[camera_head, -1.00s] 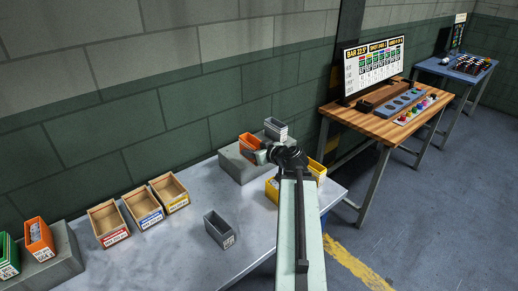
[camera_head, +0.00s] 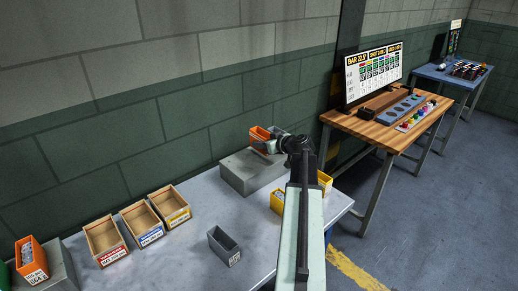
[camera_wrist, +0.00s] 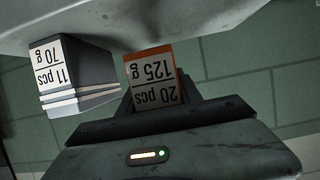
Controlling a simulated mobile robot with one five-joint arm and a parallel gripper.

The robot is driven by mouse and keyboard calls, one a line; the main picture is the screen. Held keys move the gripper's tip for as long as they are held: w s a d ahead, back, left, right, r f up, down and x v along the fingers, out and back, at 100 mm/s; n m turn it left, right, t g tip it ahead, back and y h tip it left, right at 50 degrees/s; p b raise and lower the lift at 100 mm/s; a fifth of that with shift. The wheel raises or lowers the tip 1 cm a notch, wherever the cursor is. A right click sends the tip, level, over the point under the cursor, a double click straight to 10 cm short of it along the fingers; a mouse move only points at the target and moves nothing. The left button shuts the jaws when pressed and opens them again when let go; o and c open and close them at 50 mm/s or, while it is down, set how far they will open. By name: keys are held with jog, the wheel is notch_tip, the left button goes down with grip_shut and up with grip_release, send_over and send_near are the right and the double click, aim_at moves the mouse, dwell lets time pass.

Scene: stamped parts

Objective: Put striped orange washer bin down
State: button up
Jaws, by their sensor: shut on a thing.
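My gripper (camera_head: 274,144) is shut on an orange bin (camera_head: 260,137) at the back of the table. In the wrist view the bin's label (camera_wrist: 152,82) reads "20 pcs 125 g" upside down, just beyond the jaws. In the head view the bin shows over the far part of a grey riser block (camera_head: 246,176); I cannot tell whether it touches the block. Stripes on it are not clear. A second orange bin (camera_head: 32,262) with a white label sits on another grey block at the far left.
A grey bin with white stripes (camera_wrist: 75,80), labelled "11 pcs 70 g", is close beside the held bin. Several wooden bins (camera_head: 142,222) stand at the left, a grey bin (camera_head: 223,246) in the middle, and yellow bins (camera_head: 277,202) near my arm. Bare table (camera_head: 190,250) lies between.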

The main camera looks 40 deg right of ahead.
jog(key=f+b, duration=0.1)
jog(key=f, duration=0.1)
jog(key=d+f+b, duration=0.1)
jog(key=b, duration=0.1)
jog(key=shift+w+f, duration=0.1)
jog(key=shift+f, duration=0.25)
jog(key=shift+f+b, duration=0.2)
jog(key=shift+b, duration=0.3)
jog(key=shift+w+a+r, duration=0.15)
jog(key=shift+a, duration=0.15)
jog(key=o, duration=1.4)
jog(key=shift+c, duration=0.2)
